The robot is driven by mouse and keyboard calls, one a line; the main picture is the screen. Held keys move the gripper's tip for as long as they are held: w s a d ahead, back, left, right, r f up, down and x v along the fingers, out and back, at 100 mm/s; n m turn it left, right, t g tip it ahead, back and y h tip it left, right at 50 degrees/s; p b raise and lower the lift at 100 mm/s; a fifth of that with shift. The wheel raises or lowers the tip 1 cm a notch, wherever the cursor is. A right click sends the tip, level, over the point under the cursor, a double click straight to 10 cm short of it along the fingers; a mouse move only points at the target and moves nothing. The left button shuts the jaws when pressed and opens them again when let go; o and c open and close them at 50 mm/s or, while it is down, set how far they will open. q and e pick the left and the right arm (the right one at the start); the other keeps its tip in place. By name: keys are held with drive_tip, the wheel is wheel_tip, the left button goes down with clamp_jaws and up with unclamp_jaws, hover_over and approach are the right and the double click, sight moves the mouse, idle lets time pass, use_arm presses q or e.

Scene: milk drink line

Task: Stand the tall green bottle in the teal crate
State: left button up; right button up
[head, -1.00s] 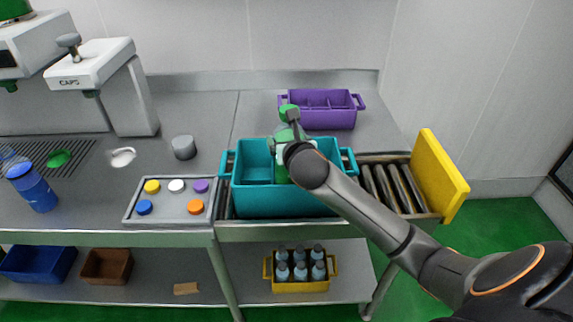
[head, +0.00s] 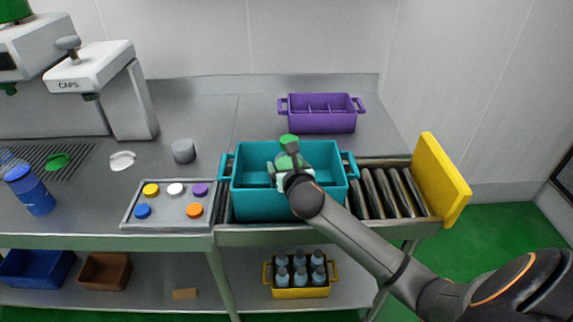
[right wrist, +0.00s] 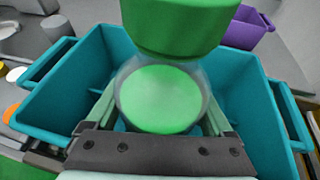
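The tall green bottle (head: 289,142), with a green cap, is upright inside the outline of the teal crate (head: 270,203), about mid-crate. In the right wrist view the bottle's green cap (right wrist: 178,22) is near the camera, above a clear shoulder and green contents. My right gripper (head: 288,168) is shut around the bottle, with a finger on each side of it in the wrist view. The crate wall and my gripper hide the bottle's base, so I cannot tell whether it touches the crate floor. My left gripper is not in view.
The teal crate stands on a roller conveyor (head: 385,188) with a yellow end plate (head: 443,180). A purple crate (head: 322,122) is behind it. A tray of coloured caps (head: 170,219) and a blue bottle (head: 35,192) are to the left. A yellow crate (head: 300,293) of bottles sits below.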

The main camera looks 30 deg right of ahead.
drive_tip(key=shift+o, duration=0.8)
drive_tip(key=v, duration=1.2)
drive_tip(key=s+a+f+m+g+y, duration=0.1)
drive_tip(key=s+a+f+m, duration=0.3)
drive_tip(key=f+m, duration=0.5)
drive_tip(key=s+a+f+m+g+y, duration=0.1)
drive_tip(key=s+a+f+m+y, duration=0.3)
drive_tip(key=s+f+m, duration=0.3)
drive_tip(key=s+a+f+m+g+y, duration=0.1)
drive_tip(key=s+a+f+m, duration=0.4)
drive_tip(key=f+m, duration=0.6)
drive_tip(key=s+m+y+p, duration=0.1)
drive_tip(key=m, duration=0.1)
drive_tip(key=shift+a+m, duration=0.2)
drive_tip(key=shift+m, duration=0.1)
